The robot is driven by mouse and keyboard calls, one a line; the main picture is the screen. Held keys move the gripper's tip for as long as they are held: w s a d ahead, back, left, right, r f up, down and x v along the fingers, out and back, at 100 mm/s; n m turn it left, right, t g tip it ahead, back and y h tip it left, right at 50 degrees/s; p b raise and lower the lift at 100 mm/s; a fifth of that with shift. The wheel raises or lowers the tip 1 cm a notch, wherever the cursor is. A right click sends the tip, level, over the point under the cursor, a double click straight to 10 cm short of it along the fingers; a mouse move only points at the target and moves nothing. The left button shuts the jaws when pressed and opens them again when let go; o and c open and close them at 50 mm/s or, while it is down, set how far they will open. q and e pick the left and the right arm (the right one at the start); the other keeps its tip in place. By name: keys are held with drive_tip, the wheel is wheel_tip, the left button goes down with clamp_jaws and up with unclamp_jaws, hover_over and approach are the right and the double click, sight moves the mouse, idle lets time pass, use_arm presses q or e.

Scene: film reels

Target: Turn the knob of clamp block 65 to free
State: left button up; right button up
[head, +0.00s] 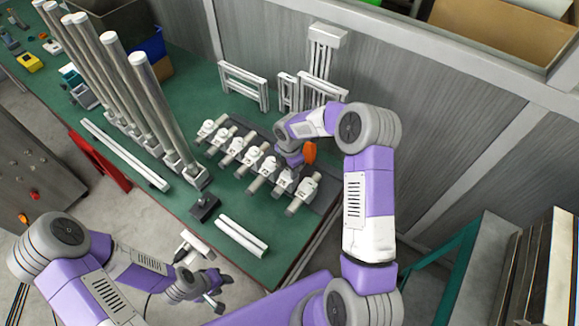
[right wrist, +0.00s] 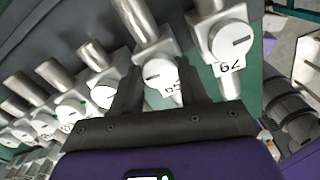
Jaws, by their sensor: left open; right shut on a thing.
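Clamp block 65 (right wrist: 145,48) stands in the row of clamp blocks, with its round white knob (right wrist: 159,74) facing the right wrist camera. The knob has a short dark mark on its face, and its label below is partly hidden. My right gripper (right wrist: 158,88) has one finger on each side of this knob and is shut on it. In the head view, my right gripper (head: 290,158) is over the right part of the row and hides some of it. My left gripper (head: 216,302) is open and empty, off the table's front edge.
Clamp block 67 (right wrist: 232,40) is close beside my right gripper. Several other clamp blocks (head: 238,148) continue the row leftwards. Tall metal columns (head: 155,105), white rails (head: 242,236) and small frames (head: 243,85) stand or lie on the green table (head: 185,95).

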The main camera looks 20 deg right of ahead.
drive_tip(key=shift+n, duration=0.6)
drive_tip(key=o, duration=1.1)
drive_tip(key=shift+c, duration=0.2)
drive_tip(key=shift+r, duration=0.1)
wheel_tip(320, 180, up, 7)
drive_tip(key=shift+r+p, duration=0.2)
drive_tip(key=shift+p, duration=0.4)
